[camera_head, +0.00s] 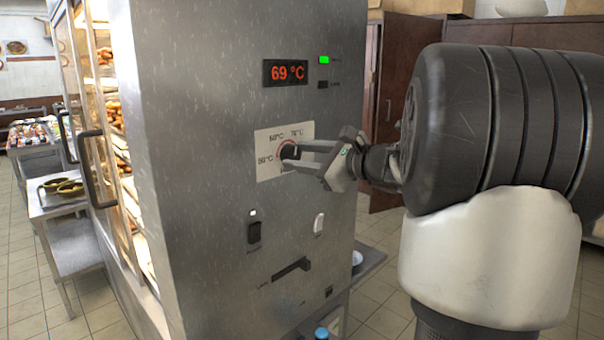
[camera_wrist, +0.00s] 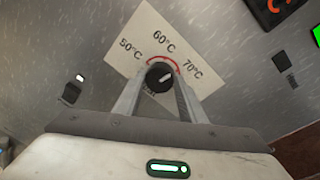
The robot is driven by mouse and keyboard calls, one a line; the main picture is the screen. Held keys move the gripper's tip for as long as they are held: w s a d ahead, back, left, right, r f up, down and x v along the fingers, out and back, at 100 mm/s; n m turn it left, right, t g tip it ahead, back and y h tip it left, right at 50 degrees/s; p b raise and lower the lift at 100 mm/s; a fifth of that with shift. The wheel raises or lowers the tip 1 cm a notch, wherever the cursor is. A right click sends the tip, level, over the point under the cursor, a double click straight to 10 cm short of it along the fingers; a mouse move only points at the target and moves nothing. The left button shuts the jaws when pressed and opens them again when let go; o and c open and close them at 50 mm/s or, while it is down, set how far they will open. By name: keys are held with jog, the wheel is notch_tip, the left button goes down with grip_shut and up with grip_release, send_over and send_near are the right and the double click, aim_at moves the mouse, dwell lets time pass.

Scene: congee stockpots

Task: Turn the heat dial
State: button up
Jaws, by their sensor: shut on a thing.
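The heat dial (camera_wrist: 159,75) is a black round knob on a white label plate with 50, 60 and 70 °C marks and a red arc. In the head view the dial (camera_head: 289,151) sits on the grey cabinet side, partly hidden by my fingers. My gripper (camera_head: 301,156) reaches it from the right and is shut on it. In the wrist view my gripper (camera_wrist: 158,88) has one finger on each side of the dial. The pale pointer line on the dial points up and right, between the 60 and 70 °C marks. The display (camera_head: 285,73) reads 69 °C in orange.
A green lit indicator (camera_head: 324,60) is right of the display. Below the dial are a black switch (camera_head: 254,232), a white switch (camera_head: 319,223) and a slider lever (camera_head: 291,269). The cabinet's glass door with a handle (camera_head: 92,170) is at left. A side table (camera_head: 60,205) stands beyond it.

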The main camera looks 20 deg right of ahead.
jog(key=n+b, duration=0.3)
jog(key=b, duration=0.1)
jog(key=shift+a+f+h, duration=0.15)
jog(key=shift+f+h, duration=0.1)
jog(key=shift+h, duration=0.15)
jog(key=n+b, duration=0.1)
jog(key=n, duration=0.3)
jog(key=shift+r+h, duration=0.15)
jog(key=shift+h, duration=0.15)
jog(key=shift+t, duration=0.3)
jog(key=o, duration=1.1)
jog(key=shift+c, duration=0.2)
jog(key=p+v, duration=0.1)
jog(key=v, duration=1.6)
jog(key=shift+s+p, duration=0.3)
jog(key=shift+p, duration=0.05)
